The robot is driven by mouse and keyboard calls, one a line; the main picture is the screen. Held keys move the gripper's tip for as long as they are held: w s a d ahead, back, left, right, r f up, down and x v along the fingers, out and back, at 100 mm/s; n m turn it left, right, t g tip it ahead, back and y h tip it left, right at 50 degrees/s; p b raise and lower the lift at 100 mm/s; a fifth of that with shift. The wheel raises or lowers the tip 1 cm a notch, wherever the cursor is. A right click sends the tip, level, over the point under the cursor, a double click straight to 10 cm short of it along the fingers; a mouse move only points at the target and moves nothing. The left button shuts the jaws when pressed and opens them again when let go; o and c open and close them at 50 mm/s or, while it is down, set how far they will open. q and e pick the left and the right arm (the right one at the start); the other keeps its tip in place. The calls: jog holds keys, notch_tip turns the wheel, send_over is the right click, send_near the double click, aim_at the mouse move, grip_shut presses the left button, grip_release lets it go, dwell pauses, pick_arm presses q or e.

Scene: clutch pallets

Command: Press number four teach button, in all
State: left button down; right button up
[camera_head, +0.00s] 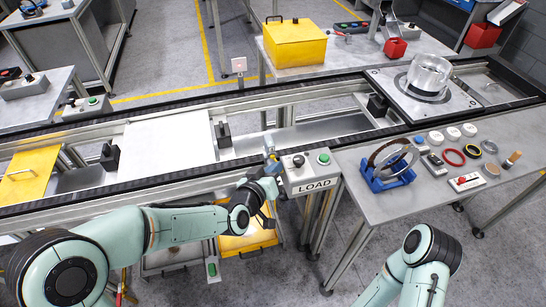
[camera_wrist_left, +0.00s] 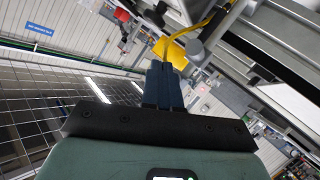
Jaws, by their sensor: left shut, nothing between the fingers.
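A grey control box marked LOAD (camera_head: 309,173) stands at the front edge of the conveyor, with a black knob (camera_head: 298,160) and a green button (camera_head: 323,158) on top. I cannot make out a button marked four. My left gripper (camera_head: 270,153) is just left of this box, its fingers shut and pointing away toward the conveyor. In the left wrist view the shut fingers (camera_wrist_left: 163,82) show side by side with nothing between them; a yellow cable runs just beyond their tips. Only part of my right arm shows at lower right; its gripper is out of view.
The conveyor rail crosses the view behind the LOAD box, carrying a white plate (camera_head: 169,144). At right, a table (camera_head: 430,205) holds a blue stand with a ring (camera_head: 389,165), several discs and a small box with a red button (camera_head: 466,182).

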pick_arm(q)
jog(key=shift+w, duration=0.15)
pick_arm(e)
jog(key=shift+s+f, duration=0.1)
jog(key=shift+f, duration=0.05)
pick_arm(q)
jog(key=shift+w+a, duration=0.15)
jog(key=shift+w, duration=0.1)
pick_arm(e)
jog(key=shift+s+f, duration=0.1)
jog(key=shift+f, duration=0.05)
pick_arm(q)
jog(key=shift+w+a+b, duration=0.15)
jog(key=shift+w+b, duration=0.25)
jog(key=shift+w, duration=0.1)
pick_arm(e)
jog(key=shift+f, duration=0.15)
dwell(0.4)
pick_arm(q)
jog(key=shift+s, duration=0.1)
pick_arm(e)
jog(key=shift+s+f, duration=0.1)
pick_arm(q)
jog(key=shift+s+d+b, duration=0.25)
jog(key=shift+s+b, duration=0.15)
jog(key=shift+s, duration=0.4)
pick_arm(e)
jog(key=shift+s+f, duration=0.2)
jog(key=shift+f, duration=0.2)
